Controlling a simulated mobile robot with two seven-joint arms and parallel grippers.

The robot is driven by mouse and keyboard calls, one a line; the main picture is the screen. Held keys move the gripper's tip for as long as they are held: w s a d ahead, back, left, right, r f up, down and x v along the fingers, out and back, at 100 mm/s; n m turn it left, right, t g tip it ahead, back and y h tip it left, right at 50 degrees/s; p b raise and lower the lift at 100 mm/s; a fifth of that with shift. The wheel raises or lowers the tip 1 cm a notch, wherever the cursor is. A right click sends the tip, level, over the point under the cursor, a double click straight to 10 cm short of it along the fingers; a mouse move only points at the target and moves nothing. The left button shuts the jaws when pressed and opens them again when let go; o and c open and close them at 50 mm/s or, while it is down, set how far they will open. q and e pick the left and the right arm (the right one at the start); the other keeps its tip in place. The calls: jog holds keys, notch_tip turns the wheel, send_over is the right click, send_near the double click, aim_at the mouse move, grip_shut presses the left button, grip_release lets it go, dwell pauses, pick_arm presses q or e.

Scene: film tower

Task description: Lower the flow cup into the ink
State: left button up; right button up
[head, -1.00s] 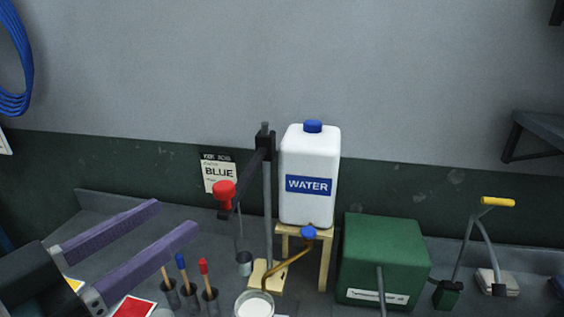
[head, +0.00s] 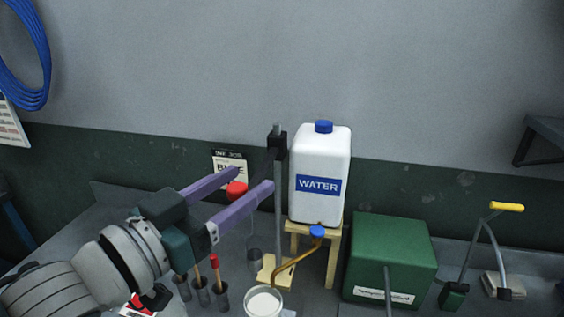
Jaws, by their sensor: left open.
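A small grey metal flow cup (head: 254,262) hangs low from a stand, left of its upright post (head: 278,205). The stand's arm carries a red knob (head: 237,189) at its near end. My left gripper (head: 253,179) is open, with its two purple fingers on either side of the red knob, which appears between them. I cannot tell whether they touch it. The fingers hide much of the stand's arm. A round clear jar (head: 264,303) with pale contents stands in front of the stand; I cannot tell whether this is the ink. My right gripper is not in view.
A white water jug (head: 319,185) stands on a wooden stool (head: 332,250) right of the post, with a brown tube from its blue tap. A green box (head: 392,255) is further right. Several brushes in holders (head: 201,292) stand below my left gripper.

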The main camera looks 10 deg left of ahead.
pick_arm(q)
grip_shut()
dwell(0.3)
dwell(1.1)
